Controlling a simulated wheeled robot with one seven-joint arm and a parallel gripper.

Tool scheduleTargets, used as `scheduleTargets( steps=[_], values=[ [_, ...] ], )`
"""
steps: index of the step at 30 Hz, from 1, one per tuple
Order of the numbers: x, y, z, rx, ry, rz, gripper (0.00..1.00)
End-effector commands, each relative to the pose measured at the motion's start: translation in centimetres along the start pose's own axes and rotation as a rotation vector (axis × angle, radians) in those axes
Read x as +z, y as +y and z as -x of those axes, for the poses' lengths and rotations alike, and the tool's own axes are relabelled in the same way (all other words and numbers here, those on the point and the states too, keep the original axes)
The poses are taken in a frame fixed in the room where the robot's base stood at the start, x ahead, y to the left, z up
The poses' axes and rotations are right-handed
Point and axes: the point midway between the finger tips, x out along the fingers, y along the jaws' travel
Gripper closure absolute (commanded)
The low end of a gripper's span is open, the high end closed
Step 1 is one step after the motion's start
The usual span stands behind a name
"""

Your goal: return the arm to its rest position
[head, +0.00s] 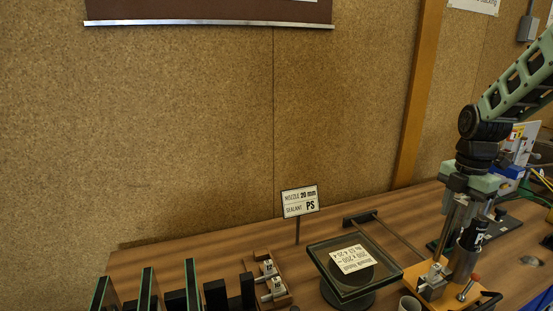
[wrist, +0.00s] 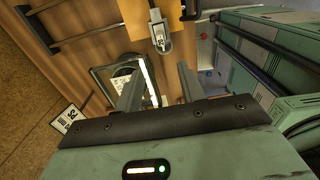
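My gripper (head: 462,222) hangs at the right of the head view, pointing down over the bench beside an orange-based fixture (head: 430,272). A square glass unit with a white label (head: 352,259) lies on a dark round stand, left of my gripper. The unit also shows in the wrist view (wrist: 97,82), partly behind a finger. In the head view the fingertips are hard to tell from the metal fixture behind.
A sign reading PS (head: 300,201) stands on a thin post at the back of the bench. Upright glass panes (head: 147,289) and a clamp block (head: 268,283) stand at front left. The cork wall is behind.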

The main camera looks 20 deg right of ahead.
Motion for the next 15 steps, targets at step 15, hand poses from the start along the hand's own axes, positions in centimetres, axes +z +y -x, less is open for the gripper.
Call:
scheduleTargets(
  steps=[15],
  values=[
    [-22.0,2.0,-2.5,0.008,0.02,-0.349,0.61]
  ],
)
